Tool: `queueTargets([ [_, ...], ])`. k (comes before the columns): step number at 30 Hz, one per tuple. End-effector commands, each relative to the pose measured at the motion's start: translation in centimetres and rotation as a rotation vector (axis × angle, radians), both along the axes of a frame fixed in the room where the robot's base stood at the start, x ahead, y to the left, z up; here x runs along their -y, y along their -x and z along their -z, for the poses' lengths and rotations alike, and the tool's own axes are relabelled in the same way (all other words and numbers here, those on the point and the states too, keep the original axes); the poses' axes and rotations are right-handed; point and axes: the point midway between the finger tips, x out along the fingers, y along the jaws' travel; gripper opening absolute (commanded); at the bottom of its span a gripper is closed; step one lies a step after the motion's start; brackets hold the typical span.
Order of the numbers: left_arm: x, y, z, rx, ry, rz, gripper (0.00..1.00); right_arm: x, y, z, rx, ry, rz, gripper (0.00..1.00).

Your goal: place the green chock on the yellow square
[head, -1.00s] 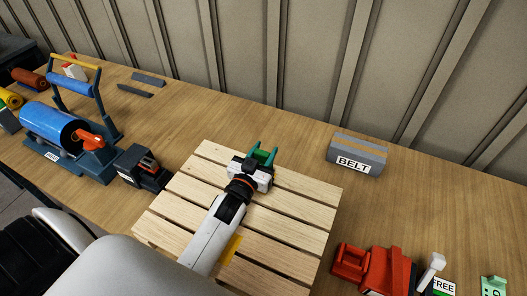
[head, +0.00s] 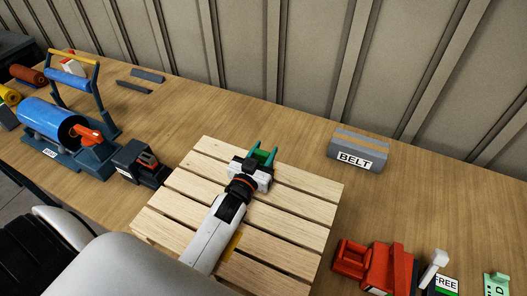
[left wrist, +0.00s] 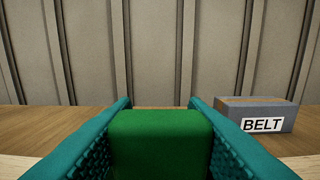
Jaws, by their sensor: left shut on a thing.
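My left gripper (head: 262,157) is over the far part of the slatted wooden pallet. It is shut on the green chock (left wrist: 160,140), which fills the gap between its two teal fingers in the left wrist view. In the head view the chock is hard to tell apart from the fingers. The yellow square (head: 232,246) lies on the pallet's nearer slats, partly hidden by my left arm. The gripper is beyond the square, towards the wall. My right gripper is not seen.
The wooden pallet (head: 296,216) sits on a wooden table. A grey BELT box (head: 358,153) stands at the back right; it also shows in the left wrist view (left wrist: 255,113). A red device (head: 372,264) is at front right. A blue roller press (head: 52,125) stands left.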

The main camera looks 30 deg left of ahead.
Motion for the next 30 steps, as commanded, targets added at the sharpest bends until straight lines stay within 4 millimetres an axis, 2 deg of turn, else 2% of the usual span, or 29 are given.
queueTargets([
  [2, 0.0, 0.0, -0.1, 0.001, 0.0, 0.0, 0.13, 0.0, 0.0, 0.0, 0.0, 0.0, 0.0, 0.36],
  [3, 0.0, 0.0, -0.1, 0.001, 0.0, 0.0, 0.46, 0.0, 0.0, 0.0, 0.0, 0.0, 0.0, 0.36],
  [6, 0.0, 0.0, -0.1, 0.001, 0.0, 0.0, 0.62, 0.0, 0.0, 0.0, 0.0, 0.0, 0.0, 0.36],
  [7, 0.0, 0.0, -0.1, 0.001, 0.0, 0.0, 0.65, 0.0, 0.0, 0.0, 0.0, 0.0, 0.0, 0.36],
  [15, 0.0, 0.1, 0.0, -0.002, 0.0, 0.0, 0.65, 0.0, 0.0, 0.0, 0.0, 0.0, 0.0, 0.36],
  [19, 0.1, 1.1, 0.2, -0.003, 0.0, 0.0, 0.65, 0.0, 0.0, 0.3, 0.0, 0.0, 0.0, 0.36],
  [30, 0.5, 8.6, 0.3, -0.003, 0.001, -0.001, 0.65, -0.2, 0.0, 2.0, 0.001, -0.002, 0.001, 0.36],
])
